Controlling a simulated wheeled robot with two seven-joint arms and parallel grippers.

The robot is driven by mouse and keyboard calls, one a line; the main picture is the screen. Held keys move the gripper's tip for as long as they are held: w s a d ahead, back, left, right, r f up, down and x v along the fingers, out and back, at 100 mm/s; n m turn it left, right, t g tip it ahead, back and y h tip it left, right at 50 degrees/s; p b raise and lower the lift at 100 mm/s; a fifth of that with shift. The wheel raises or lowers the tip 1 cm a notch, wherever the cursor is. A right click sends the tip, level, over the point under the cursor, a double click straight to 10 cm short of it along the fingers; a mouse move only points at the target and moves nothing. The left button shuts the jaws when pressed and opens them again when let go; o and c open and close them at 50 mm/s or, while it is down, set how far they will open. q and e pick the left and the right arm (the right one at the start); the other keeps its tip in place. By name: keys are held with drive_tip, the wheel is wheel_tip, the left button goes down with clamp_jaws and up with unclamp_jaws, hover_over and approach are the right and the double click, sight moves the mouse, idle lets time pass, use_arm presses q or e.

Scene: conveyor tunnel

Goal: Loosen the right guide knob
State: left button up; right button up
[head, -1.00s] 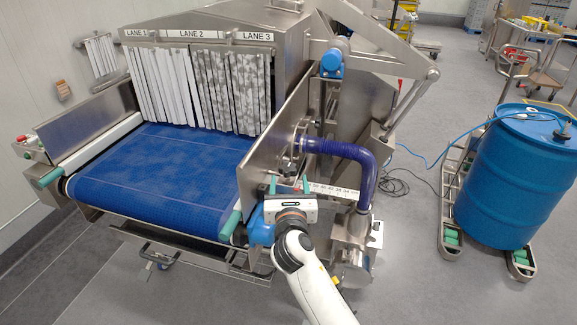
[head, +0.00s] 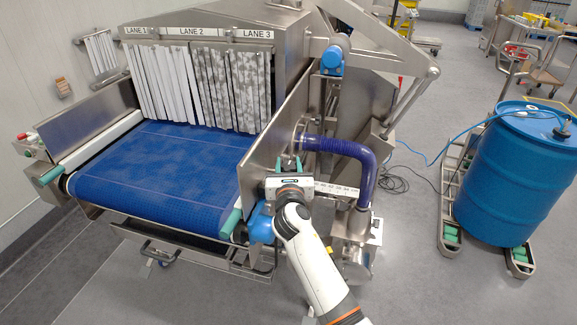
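The right guide plate (head: 262,153) is a tall steel panel along the right side of the blue conveyor belt (head: 150,170). My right gripper (head: 289,163) is at the outer face of this plate, beside the bracket where the purple hose (head: 335,146) begins. Its fingers point away from me toward the metal fittings there. I cannot make out the guide knob; the gripper covers that spot. I cannot tell whether the fingers are closed on anything. My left gripper is not in view.
A ruler scale (head: 338,189) and a steel motor housing (head: 352,250) are just right of my arm. Strip curtains (head: 200,88) hang at the tunnel mouth. A blue drum (head: 510,175) stands at right, with open floor before it.

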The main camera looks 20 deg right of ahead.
drive_tip(key=shift+c, duration=0.8)
drive_tip(key=shift+r+y+p, duration=0.1)
drive_tip(key=shift+y+p, duration=0.2)
drive_tip(key=shift+p, duration=0.2)
drive_tip(key=n+y+p, duration=0.3)
drive_tip(key=y+p, duration=0.2)
drive_tip(key=shift+d+r+n+t, duration=0.1)
drive_tip(key=shift+d+n+t, duration=0.1)
drive_tip(key=shift+n+t, duration=0.15)
drive_tip(key=n+y, duration=0.1)
drive_tip(key=y, duration=0.1)
drive_tip(key=shift+n+y+p, duration=0.3)
drive_tip(key=shift+n+y, duration=0.05)
drive_tip(key=shift+y, duration=0.05)
drive_tip(key=shift+f+n+y, duration=0.3)
drive_tip(key=shift+n+y, duration=0.2)
drive_tip(key=shift+y, duration=0.3)
drive_tip(key=shift+f+n+g+y+b, duration=0.1)
drive_tip(key=shift+n+g+y+b, duration=0.4)
drive_tip(key=shift+g+y+b, duration=0.1)
drive_tip(key=n+g+y+b, duration=1)
drive_tip(key=g+b, duration=0.1)
drive_tip(key=b, duration=1.2)
drive_tip(key=shift+a+f+y, duration=0.1)
drive_tip(key=shift+y, duration=0.3)
drive_tip(key=shift+r+n+g+y+b, duration=0.3)
drive_tip(key=shift+n+g+b, duration=0.3)
drive_tip(key=shift+g+b, duration=0.45)
